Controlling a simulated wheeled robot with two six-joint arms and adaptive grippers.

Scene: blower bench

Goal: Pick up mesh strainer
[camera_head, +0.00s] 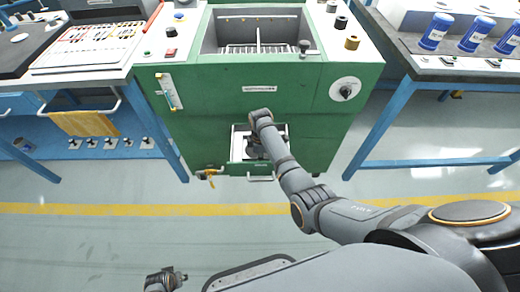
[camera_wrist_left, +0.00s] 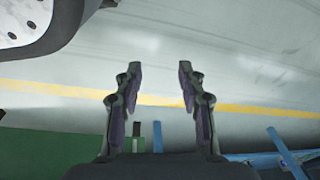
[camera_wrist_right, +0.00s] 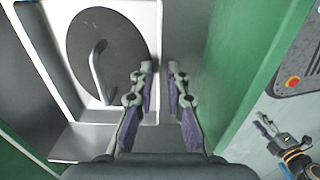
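A dark grey round disc with a bar handle, which looks like the mesh strainer (camera_wrist_right: 82,50), lies in a white-walled drawer (camera_wrist_right: 30,30) in the right wrist view. In the head view the drawer (camera_head: 236,147) stands open low on the green machine, and my arm hides the strainer. My right gripper (camera_wrist_right: 159,68) is inside the drawer opening, fingers partly apart with nothing between them, to the right of the handle in its wrist view and apart from it. My left gripper (camera_head: 180,277) is low at the bottom of the head view; its wrist view shows it open and empty (camera_wrist_left: 159,70).
The green machine (camera_head: 215,130) stands between two blue-legged benches. A yellow-handled item (camera_head: 208,173) sits at the drawer's left front. Blue cans (camera_head: 435,32) stand on the right bench. The floor before the machine is clear.

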